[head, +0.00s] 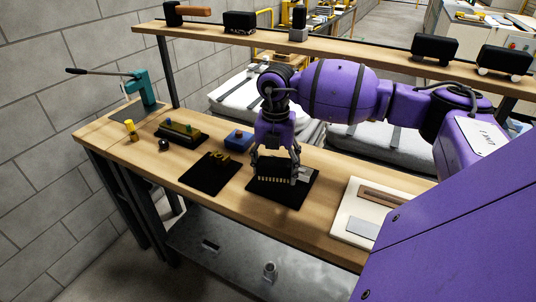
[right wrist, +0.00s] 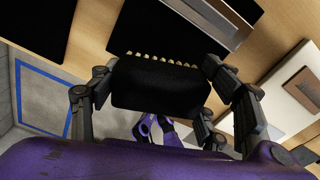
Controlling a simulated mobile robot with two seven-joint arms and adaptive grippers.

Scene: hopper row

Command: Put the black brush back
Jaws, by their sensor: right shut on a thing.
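My right gripper (head: 275,168) is over the workbench and shut on the black brush (head: 268,171), with one finger at each end of it. The brush has a black body and a row of pale bristles. In the right wrist view the black brush (right wrist: 160,88) fills the gap between the fingers, its bristles towards a black mat. That black mat (head: 291,198) lies on the bench under the gripper. I cannot tell whether the brush touches it. My left gripper is not in view.
Left of the mat are a second black mat (head: 200,177) with a yellow part, a blue block (head: 238,141) and a teal lever press (head: 143,90). A white board (head: 349,218) lies to the right. A raised shelf (head: 345,46) with black items runs along the back.

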